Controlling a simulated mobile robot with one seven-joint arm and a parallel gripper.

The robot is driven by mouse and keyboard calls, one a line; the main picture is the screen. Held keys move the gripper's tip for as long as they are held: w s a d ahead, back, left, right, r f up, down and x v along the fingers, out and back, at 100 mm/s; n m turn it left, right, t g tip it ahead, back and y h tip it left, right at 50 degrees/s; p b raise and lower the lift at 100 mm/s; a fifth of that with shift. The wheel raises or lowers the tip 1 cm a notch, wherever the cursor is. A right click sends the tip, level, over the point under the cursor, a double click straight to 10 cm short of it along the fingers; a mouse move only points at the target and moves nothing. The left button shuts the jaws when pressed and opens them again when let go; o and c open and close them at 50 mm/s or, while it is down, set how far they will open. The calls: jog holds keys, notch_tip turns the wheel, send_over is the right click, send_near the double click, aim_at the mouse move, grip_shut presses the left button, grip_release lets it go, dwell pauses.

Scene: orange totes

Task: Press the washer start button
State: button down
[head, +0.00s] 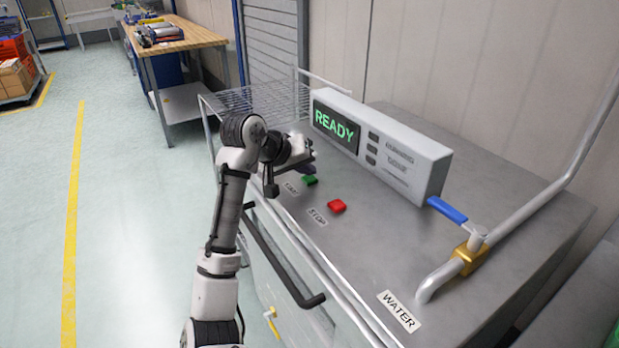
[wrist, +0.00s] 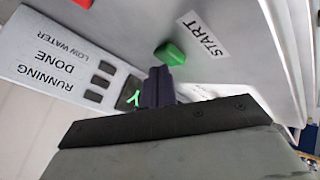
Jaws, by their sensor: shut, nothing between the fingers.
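The green start button (head: 309,181) sits on the washer's grey metal top (head: 400,240). In the wrist view the green button (wrist: 170,54) is beside a START label (wrist: 203,34). The display (head: 336,125) reads READY in green.
A red button (head: 337,206) with a STOP label (head: 317,217) is nearby. The control box (head: 405,150) stands behind the buttons with dark indicator squares. A pipe with a blue-handled valve (head: 448,210) is at the right. A wire basket (head: 262,100) is at the left.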

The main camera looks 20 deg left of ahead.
aim_at(306, 180)
jog(key=shift+f, duration=0.45)
dwell(0.5)
jog(key=shift+r, duration=0.15)
jog(key=shift+r+p, duration=0.75)
jog(key=shift+p, duration=0.1)
notch_tip(306, 180, up, 5)
jog(key=p, duration=0.4)
jog(key=shift+p, duration=0.4)
